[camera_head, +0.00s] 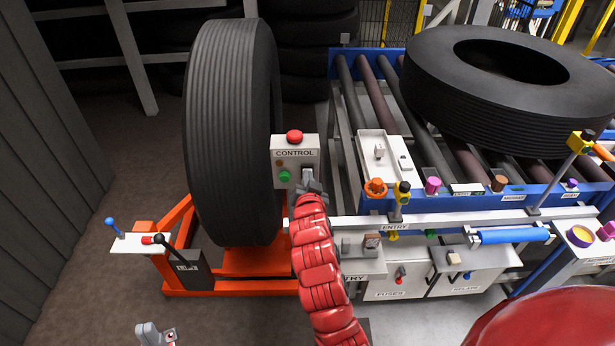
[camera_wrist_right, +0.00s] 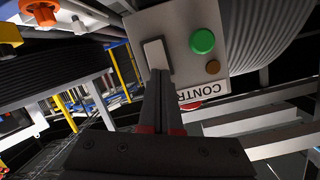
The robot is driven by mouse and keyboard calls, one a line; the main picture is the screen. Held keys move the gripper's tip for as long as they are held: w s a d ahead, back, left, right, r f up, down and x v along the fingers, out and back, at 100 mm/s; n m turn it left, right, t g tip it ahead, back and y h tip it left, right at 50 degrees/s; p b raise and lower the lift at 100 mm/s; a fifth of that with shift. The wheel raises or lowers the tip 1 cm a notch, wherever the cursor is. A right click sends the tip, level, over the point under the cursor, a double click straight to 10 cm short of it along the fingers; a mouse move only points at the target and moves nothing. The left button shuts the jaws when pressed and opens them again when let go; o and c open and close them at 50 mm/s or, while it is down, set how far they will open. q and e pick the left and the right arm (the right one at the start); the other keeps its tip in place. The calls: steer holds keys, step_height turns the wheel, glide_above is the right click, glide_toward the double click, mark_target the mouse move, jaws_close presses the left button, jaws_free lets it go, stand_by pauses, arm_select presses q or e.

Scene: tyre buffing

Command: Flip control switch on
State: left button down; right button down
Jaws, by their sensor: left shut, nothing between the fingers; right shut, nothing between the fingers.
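The grey control box (camera_head: 283,157) stands beside the upright tyre, with a red button on top, a green button and a pale rocker switch (camera_head: 307,173). My right gripper (camera_head: 309,187) is shut and empty, its tips at the switch's lower end in the head view. In the right wrist view the box (camera_wrist_right: 183,27) appears upside down; the shut fingertips (camera_wrist_right: 159,75) overlap the edge of the switch (camera_wrist_right: 154,52). Whether they touch it is unclear. My left gripper (camera_head: 152,334) is low at the bottom left, partly cut off, shut and away from the box.
The upright tyre (camera_head: 228,130) rests on an orange stand (camera_head: 230,285) left of the box. A roller conveyor (camera_head: 375,85) with a lying tyre (camera_head: 500,85) is at right. A white switch panel (camera_head: 372,160) and entry rail (camera_head: 440,221) are close to my right arm.

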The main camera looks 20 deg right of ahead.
steer(key=shift+w+d+b, duration=0.15)
steer(key=shift+w+b, duration=0.35)
stand_by(0.4)
steer(key=s+a+b, duration=0.1)
steer(key=s, duration=0.4)
steer(key=shift+s+a+b, duration=0.35)
steer(key=shift+s, duration=0.05)
